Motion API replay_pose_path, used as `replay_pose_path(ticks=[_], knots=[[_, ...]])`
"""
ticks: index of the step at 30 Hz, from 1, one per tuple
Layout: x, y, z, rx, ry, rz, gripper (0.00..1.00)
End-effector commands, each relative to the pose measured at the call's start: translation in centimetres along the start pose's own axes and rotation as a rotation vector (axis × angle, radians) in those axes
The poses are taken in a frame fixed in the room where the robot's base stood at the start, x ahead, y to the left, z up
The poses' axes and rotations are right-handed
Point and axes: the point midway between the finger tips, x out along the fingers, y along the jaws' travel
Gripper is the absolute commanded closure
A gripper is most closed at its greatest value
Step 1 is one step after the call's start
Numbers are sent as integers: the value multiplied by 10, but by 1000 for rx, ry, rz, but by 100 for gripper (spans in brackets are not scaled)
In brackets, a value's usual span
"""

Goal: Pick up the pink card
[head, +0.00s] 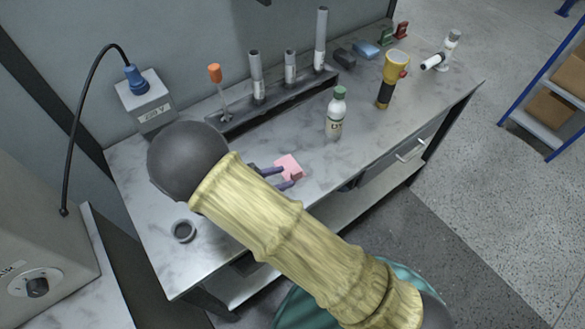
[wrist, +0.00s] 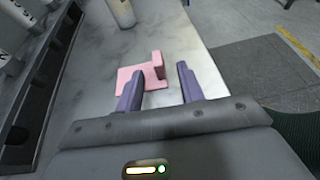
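The pink card (wrist: 143,74) lies on the marble-look worktop (head: 374,143); in the wrist view it looks like a pink piece with a raised upright part on its right side. In the head view the pink card (head: 289,166) shows just beyond my gripper's fingers. My gripper (wrist: 158,88) is open, with its two purple fingers apart. The left finger overlaps the card's near edge in the wrist view, and the right finger stands to the right of the raised part. In the head view my gripper (head: 276,178) is partly hidden by my arm. I cannot tell whether the fingers touch the card.
A white bottle with a green cap (head: 335,115) stands just beyond the card. A dark rack (head: 270,103) with upright tubes runs along the back. A yellow flashlight (head: 393,75) stands farther right.

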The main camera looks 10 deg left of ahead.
Motion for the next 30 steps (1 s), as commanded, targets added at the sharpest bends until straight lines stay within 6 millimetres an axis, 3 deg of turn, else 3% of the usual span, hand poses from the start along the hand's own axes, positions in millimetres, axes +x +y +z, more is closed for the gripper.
replay_pose_path(ticks=[6, 20, 30], knots=[[31, -1, 1, -1, 0, -2, 62], [40, 0, 2, 0, 0, -3, 62], [84, 3, 3, 0, 1, -2, 62]])
